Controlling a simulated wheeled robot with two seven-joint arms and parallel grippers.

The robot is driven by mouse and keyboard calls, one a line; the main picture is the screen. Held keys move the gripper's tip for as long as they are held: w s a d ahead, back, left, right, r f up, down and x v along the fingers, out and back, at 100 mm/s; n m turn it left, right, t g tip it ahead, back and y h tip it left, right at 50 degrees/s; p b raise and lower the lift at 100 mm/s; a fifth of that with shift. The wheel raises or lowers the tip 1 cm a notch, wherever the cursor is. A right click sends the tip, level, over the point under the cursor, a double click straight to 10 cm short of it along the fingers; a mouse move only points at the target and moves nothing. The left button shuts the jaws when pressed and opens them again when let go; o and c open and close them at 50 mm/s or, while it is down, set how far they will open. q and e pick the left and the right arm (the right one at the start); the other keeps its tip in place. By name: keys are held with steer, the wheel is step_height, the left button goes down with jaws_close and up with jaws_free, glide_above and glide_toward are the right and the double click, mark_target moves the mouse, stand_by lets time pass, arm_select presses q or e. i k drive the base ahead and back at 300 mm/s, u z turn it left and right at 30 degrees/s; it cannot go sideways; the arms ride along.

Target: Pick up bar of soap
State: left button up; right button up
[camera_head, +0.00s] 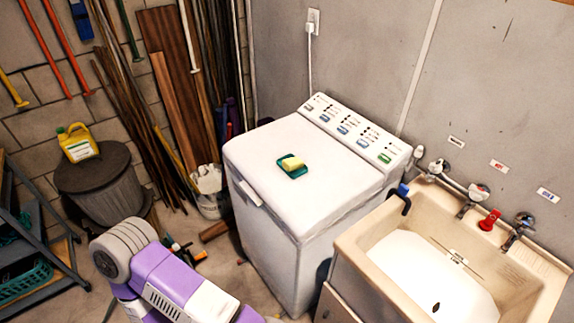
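A pale yellow bar of soap (292,163) lies on a green soap dish or sponge-like pad (293,172). Both sit on the flat white lid of the washing machine (290,206), near the middle of its top. A purple and grey part of my arm shows at the bottom left, in front of the washer and apart from the soap. Neither gripper shows in the head view.
A beige sink (349,257) with taps stands right of the washer. A lidded grey bin (105,188) carries a yellow jug (77,145) at left. A shelf with a green basket (24,281) stands at far left. Planks and poles lean behind. The lid around the soap is clear.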

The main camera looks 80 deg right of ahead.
mark_target(294, 163)
steer(key=k, duration=0.35)
steer(key=z, duration=1)
